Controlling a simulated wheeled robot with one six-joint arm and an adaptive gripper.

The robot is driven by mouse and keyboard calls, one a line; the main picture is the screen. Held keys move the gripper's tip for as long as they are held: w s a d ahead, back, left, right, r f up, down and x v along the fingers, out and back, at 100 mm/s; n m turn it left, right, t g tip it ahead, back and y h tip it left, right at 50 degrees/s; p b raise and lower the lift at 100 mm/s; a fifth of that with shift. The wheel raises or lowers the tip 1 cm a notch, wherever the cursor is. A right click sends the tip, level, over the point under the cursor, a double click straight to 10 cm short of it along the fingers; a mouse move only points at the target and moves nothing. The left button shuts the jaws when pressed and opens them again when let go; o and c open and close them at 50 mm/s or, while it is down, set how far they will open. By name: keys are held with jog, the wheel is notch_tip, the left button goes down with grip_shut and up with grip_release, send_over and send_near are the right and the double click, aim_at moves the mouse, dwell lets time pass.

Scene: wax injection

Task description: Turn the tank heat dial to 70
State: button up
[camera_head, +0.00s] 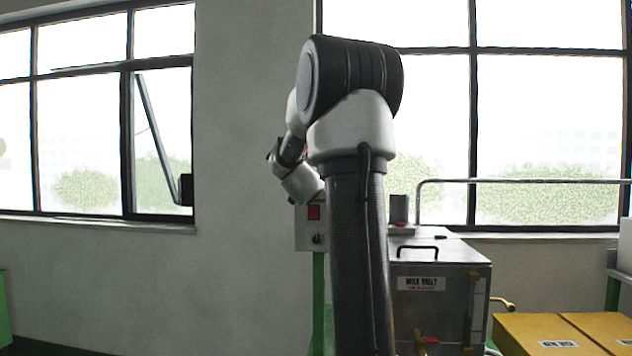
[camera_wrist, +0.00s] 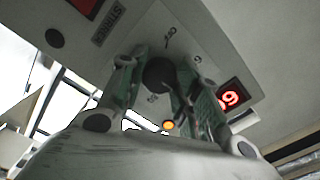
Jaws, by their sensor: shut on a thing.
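The black round heat dial (camera_wrist: 160,74) is on the underside-looking grey control panel (camera_wrist: 215,45) in the wrist view. My gripper (camera_wrist: 157,85) has its two green-grey fingers on either side of the dial and is shut on it. A red digital display (camera_wrist: 231,98) is right of the fingers. Its last digit looks like a 9; the rest is partly hidden by a finger. In the head view my arm hides the gripper and the dial. The metal wax melt tank (camera_head: 440,290) stands right of my arm.
In the head view a grey switch box (camera_head: 301,240) with a red switch (camera_head: 314,213) sits on a green post. Yellow boxes (camera_head: 540,335) are at lower right.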

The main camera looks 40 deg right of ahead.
jog(key=shift+m, duration=0.5)
jog(key=o, duration=1)
jog(key=v, duration=1.2)
jog(key=shift+s, duration=0.1)
